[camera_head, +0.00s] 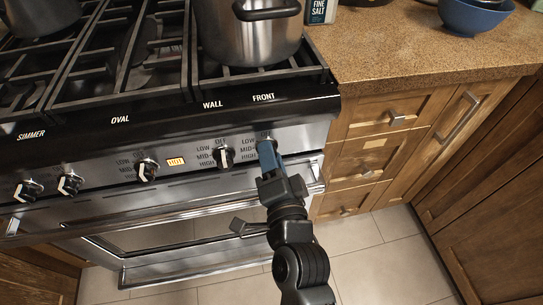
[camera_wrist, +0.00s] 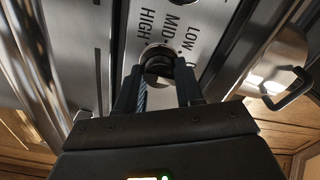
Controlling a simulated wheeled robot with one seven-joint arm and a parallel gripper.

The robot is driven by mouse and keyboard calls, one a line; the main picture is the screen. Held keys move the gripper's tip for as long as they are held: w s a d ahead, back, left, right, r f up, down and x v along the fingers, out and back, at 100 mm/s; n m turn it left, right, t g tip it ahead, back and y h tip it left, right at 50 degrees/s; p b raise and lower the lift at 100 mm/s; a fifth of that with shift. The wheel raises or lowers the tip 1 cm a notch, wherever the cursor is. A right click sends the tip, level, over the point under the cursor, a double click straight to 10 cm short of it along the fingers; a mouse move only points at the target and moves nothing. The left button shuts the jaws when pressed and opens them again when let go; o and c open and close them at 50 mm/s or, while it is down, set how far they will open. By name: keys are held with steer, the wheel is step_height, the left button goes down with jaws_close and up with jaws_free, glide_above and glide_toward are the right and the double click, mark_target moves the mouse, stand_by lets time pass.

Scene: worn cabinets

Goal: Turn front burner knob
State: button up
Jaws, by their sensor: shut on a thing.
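The stove's front panel (camera_head: 190,165) carries a row of dark knobs with silver pointers under the labels SIMMER, OVAL, WALL and FRONT. My gripper (camera_head: 267,152) is at the rightmost knob, under the FRONT label, and mostly hides it in the head view. In the wrist view, the round front burner knob (camera_wrist: 157,58) sits between the two fingers of my gripper (camera_wrist: 160,76), which are shut on it. The words HIGH, MID and LOW show around it. Its pointer direction is hidden.
The WALL knob (camera_head: 223,157) is close to the left of my gripper. A metal pot (camera_head: 250,35) stands on the burner grate above. The oven door handle (camera_head: 170,205) runs below the panel. Wooden drawers (camera_head: 365,155) are to the right.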

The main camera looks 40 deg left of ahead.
steer(key=o, duration=1)
steer(key=shift+o, duration=0.2)
steer(key=b+v, duration=0.2)
steer(key=v, duration=0.6)
